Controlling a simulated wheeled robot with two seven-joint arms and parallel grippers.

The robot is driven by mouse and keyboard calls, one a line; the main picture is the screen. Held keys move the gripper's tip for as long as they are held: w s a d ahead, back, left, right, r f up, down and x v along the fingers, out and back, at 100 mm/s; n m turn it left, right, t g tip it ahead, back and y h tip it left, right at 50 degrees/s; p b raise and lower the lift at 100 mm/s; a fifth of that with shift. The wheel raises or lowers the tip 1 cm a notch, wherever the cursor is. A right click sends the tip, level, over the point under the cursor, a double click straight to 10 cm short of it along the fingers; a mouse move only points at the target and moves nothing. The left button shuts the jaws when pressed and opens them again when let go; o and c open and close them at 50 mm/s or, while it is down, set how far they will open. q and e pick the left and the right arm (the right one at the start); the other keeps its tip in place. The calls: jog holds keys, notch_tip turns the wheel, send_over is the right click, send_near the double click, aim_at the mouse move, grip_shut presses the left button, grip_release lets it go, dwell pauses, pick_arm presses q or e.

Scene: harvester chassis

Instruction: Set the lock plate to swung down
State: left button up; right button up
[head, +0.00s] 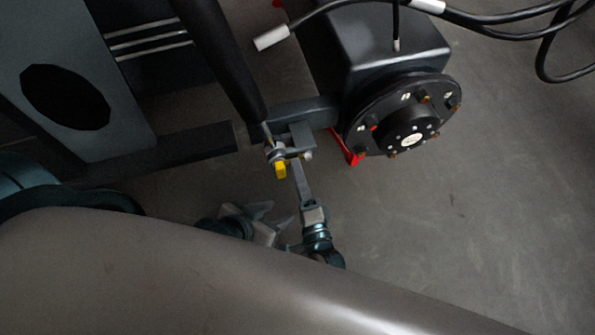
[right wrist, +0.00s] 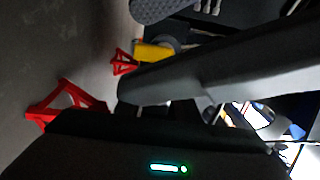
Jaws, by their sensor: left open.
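A small yellow piece (head: 280,170), which may be the lock plate, hangs at the joint at the lower end of the black cylinder in the head view. I cannot tell its exact position. My right gripper (head: 298,168) points up at the grey bracket (head: 298,138), its tips just right of the yellow piece. Its fingers look like one narrow bar, so their gap and any contact are unclear. My left gripper (head: 270,212) is lower and to the left, open and empty, apart from the joint. The right wrist view is mostly blocked by dark parts.
The black cylinder (head: 220,55) slopes down to the joint. A round wheel hub (head: 408,125) stands to the right, with a red stand (head: 352,155) beside it. Black cables (head: 490,25) hang at top right. Floor at the lower right is clear. Red stands (right wrist: 68,103) show in the wrist view.

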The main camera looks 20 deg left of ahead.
jog(key=shift+w+a, duration=0.1)
jog(key=shift+w, duration=0.05)
grip_shut()
